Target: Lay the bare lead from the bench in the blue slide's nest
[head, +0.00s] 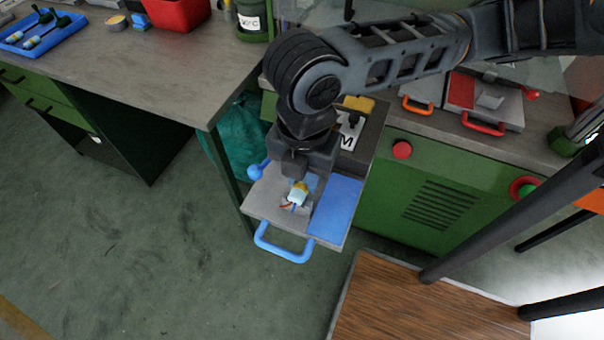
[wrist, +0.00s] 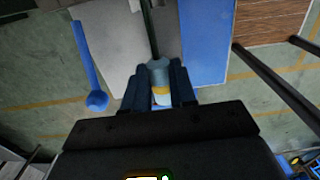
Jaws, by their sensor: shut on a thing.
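The blue slide (head: 271,208) is a grey plate with a blue strip on its right, a blue front handle (head: 283,247) and a blue knob (head: 257,171) on the left. My gripper (head: 297,186) is over the middle of the plate, pointing down. It is shut on the bare lead (head: 298,195), whose pale body with a yellow band shows between the fingers. In the wrist view the lead (wrist: 159,75) sits between both fingers, with a dark cable running up the picture. The nest is mostly hidden under the gripper; I cannot tell whether the lead touches it.
A second slide with a red handle (head: 483,125) is on the green machine (head: 440,190) at right. A blue tray with dark leads (head: 36,31) and a red bin (head: 178,12) stand on the bench (head: 150,75) at left. Floor in front of the blue slide is clear.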

